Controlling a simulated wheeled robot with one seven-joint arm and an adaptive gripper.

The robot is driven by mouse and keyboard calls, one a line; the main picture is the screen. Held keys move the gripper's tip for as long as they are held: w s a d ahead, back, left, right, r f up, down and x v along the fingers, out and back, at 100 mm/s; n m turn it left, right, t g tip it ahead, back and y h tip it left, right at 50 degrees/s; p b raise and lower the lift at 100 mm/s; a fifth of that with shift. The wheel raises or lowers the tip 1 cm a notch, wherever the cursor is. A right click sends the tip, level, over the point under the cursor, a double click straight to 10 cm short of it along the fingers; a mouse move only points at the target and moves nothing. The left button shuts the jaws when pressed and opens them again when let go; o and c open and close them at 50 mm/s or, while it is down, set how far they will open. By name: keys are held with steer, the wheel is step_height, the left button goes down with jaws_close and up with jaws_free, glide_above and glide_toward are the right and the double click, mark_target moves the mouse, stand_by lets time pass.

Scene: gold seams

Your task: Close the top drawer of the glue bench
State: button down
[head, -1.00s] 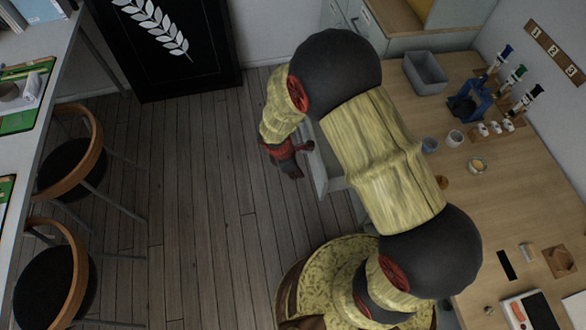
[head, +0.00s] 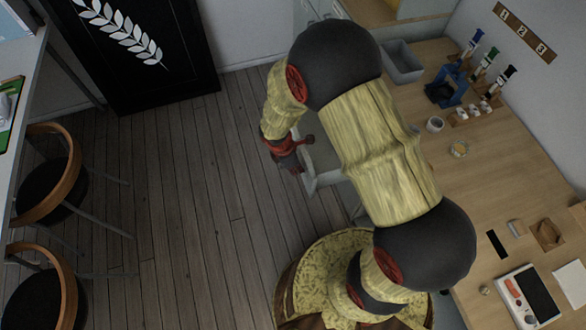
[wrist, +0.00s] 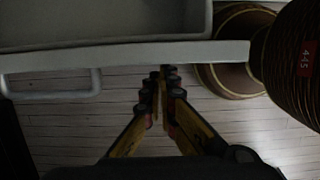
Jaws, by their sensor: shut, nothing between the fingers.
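The top drawer (head: 322,158) of the glue bench (head: 450,190) stands open, its pale tray sticking out under my arm, which hides much of it in the head view. In the wrist view its light front panel (wrist: 130,56) crosses the upper part, with a bar handle (wrist: 52,92) at the left and the tray interior (wrist: 100,22) beyond. My gripper (head: 298,166) is beside the drawer front on its outer side. In the wrist view the gripper (wrist: 162,76) is shut and empty, its tips close to the front panel, right of the handle. I cannot tell whether they touch.
The bench top holds a grey bin (head: 402,62), a blue holder (head: 447,88), small cups and a white device (head: 527,297). Stools (head: 45,180) and a table stand at the left. The wooden floor (head: 180,210) between them and the bench is clear.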

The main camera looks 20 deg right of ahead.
steer(key=d+p, duration=0.6)
steer(key=d, duration=2)
steer(key=shift+d, duration=0.1)
steer(key=shift+w+a, duration=0.1)
steer(key=shift+a, duration=0.1)
steer(key=a+r+p, duration=0.4)
steer(key=a+r, duration=0.2)
steer(key=r, duration=0.3)
steer(key=shift+r, duration=0.35)
